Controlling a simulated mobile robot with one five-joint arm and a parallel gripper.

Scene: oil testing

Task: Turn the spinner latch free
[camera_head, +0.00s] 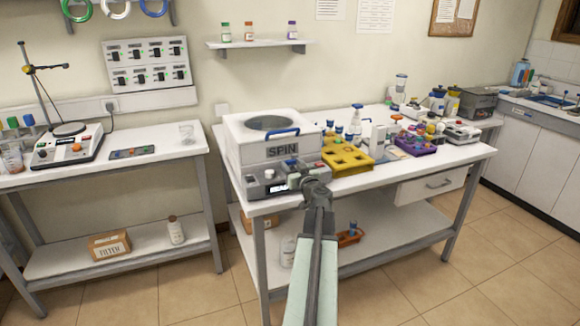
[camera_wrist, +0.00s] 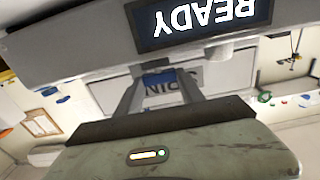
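The spinner (camera_head: 245,150) is a white box marked SPIN with a round dark window on top and a blue handle (camera_head: 282,133) on its lid. Its front panel has a pale knob and a lit display (camera_head: 280,189), which reads READY upside down in the wrist view (camera_wrist: 205,18). My gripper (camera_head: 316,176) is at the right end of the panel. In the wrist view my gripper (camera_wrist: 160,88) has its fingers apart, with a blue part (camera_wrist: 158,77) between or behind the tips. I cannot tell whether they touch it, or whether it is the latch.
A yellow rack (camera_head: 346,160) stands on the table just right of the spinner. A purple tray (camera_head: 417,146) and several bottles stand farther right. A left bench (camera_head: 165,142) holds a hotplate stirrer (camera_head: 68,147). The floor in front of the tables is clear.

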